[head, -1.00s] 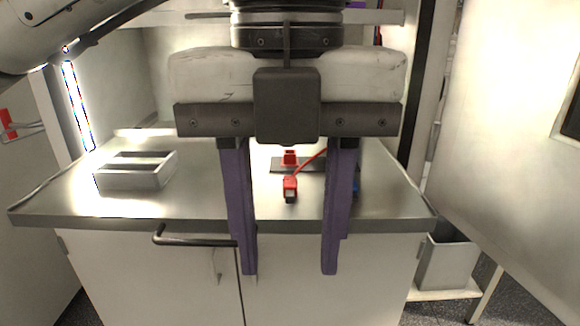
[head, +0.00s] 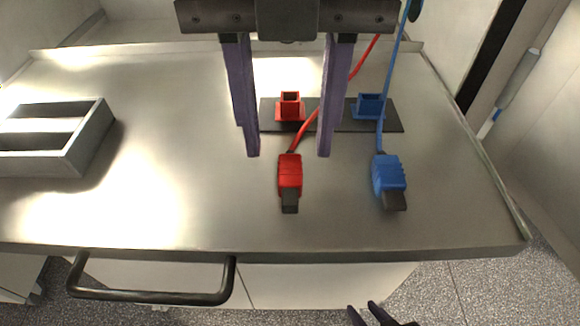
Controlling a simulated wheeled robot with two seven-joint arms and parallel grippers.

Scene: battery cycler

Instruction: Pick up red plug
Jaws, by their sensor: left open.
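The red plug (head: 290,174) lies on the metal worktop in the head view, its dark tip toward the front edge. A red cable runs from its back end up to the right, passing behind a finger of my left gripper. My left gripper (head: 288,155) is open and empty, with its purple fingers pointing down. In the picture its fingertips lie either side of the plug's cable end; whether they are at the plug's height I cannot tell. My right gripper (head: 363,308) shows only as dark fingertips at the bottom edge, apart from the plug.
A blue plug (head: 388,174) with a blue cable lies to the right of the red one. A red socket (head: 289,107) and a blue socket (head: 369,107) stand on a dark plate (head: 340,128) behind. A grey divided tray (head: 88,143) sits at left. A black handle (head: 150,297) is below the worktop edge (head: 330,254).

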